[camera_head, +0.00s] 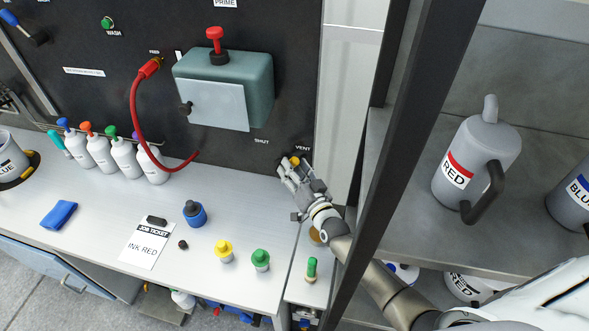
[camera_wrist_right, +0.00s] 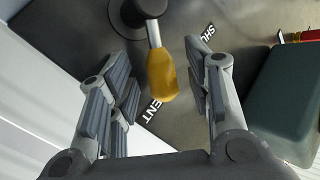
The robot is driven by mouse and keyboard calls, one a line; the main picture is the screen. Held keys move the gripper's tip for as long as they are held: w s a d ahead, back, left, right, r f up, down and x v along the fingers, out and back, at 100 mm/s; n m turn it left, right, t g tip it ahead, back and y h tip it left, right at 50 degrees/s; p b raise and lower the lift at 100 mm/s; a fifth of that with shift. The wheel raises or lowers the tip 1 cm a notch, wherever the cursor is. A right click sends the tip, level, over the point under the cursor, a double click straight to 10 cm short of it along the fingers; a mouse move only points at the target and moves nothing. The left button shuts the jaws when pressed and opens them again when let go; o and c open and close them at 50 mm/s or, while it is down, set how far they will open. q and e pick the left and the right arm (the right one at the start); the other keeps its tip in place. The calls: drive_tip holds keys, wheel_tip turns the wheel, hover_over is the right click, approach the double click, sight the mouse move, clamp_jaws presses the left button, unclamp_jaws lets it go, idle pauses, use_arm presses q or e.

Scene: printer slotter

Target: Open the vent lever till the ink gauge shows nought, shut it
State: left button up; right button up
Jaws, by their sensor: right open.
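The vent lever has a yellow handle (camera_wrist_right: 160,75) on a grey stem from a dark round pivot on the panel. It also shows as a small yellow patch in the head view (camera_head: 295,161), mostly behind my right gripper. My right gripper (camera_head: 287,172) is open at the panel; in the wrist view its fingers (camera_wrist_right: 158,62) are on either side of the handle, with gaps visible. The VENT label (camera_wrist_right: 150,112) is partly hidden by the handle, and the SHUT label (camera_wrist_right: 207,35) lies to the right. I cannot make out an ink gauge. My left gripper is not in view.
A teal box with a red PRIME knob (camera_head: 214,45) and a red hose (camera_head: 135,110) are left of the lever. Bottles and a job ticket (camera_head: 145,243) reading INK RED are on the bench. A dark post (camera_head: 385,130) and a shelf with a RED jug (camera_head: 475,160) stand right.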

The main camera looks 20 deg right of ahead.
clamp_jaws()
drive_tip(key=p, duration=0.1)
drive_tip(key=n+g+p, duration=0.1)
drive_tip(key=shift+w+a+r+p, duration=0.15)
drive_tip(key=shift+a+r+p, duration=0.15)
drive_tip(key=shift+p, duration=0.1)
unclamp_jaws()
idle(0.4)
drive_tip(key=s+d, duration=0.1)
drive_tip(key=s, duration=1.1)
drive_tip(key=shift+r, duration=0.45)
